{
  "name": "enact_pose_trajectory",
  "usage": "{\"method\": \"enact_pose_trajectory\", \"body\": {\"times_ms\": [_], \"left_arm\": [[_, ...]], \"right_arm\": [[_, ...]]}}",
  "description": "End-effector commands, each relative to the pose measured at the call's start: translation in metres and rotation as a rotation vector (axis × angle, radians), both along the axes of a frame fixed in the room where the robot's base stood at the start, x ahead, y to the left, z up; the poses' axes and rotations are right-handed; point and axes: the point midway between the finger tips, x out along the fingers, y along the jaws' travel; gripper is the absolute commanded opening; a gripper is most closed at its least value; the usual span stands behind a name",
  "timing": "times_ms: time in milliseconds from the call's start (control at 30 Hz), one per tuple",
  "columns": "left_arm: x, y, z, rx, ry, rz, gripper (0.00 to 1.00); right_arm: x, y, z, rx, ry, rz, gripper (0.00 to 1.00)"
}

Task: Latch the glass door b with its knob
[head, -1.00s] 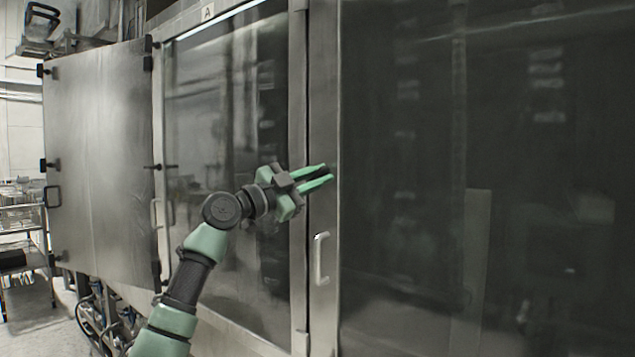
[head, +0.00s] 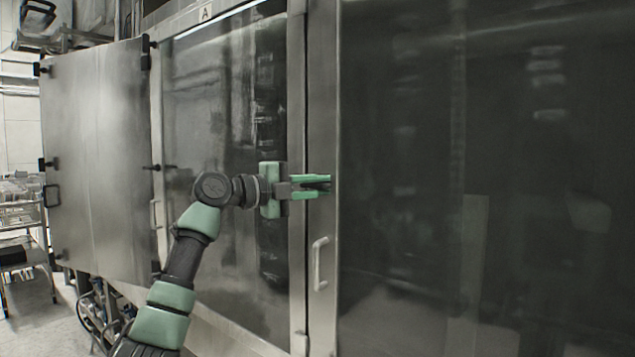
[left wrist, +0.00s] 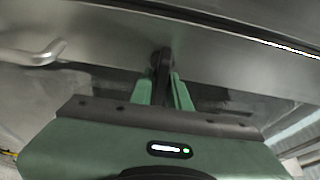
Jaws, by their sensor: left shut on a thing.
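Glass door b (head: 470,140) is the large dark pane filling the right side of the head view, in a steel frame, and it looks closed. A pale bar handle (head: 320,264) is on its left edge, and it also shows in the left wrist view (left wrist: 35,54). My left gripper (head: 325,186) is at that edge above the handle, fingers pointing right. It is shut on the small dark knob (left wrist: 161,62), which shows between the green fingertips in the left wrist view. In the head view the fingers mostly hide the knob. My right gripper is not in view.
Another glass door (head: 215,130), with a label "A" (head: 206,12) above it, is left of the gripper, behind my arm. A steel panel (head: 95,160) stands out farther left. A wire rack cart (head: 22,235) is at the far left.

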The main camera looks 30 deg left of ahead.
Motion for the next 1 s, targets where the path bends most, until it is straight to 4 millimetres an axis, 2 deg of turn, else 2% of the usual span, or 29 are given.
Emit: {"method": "enact_pose_trajectory", "body": {"times_ms": [600, 633, 667, 1000], "left_arm": [[0.0003, 0.0001, -0.0013, 0.039, -0.001, 0.001, 0.00], [0.0003, 0.0001, -0.0013, 0.039, -0.001, 0.001, 0.26], [0.0003, 0.0001, -0.0013, 0.039, -0.001, 0.001, 0.33], [-0.0014, 0.0011, -0.0012, 0.038, -0.003, 0.001, 0.33]], "right_arm": [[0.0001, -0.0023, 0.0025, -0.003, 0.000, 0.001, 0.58], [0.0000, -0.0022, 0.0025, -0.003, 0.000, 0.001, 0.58], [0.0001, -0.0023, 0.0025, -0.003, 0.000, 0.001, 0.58], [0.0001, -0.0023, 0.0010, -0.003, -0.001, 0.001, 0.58]]}}
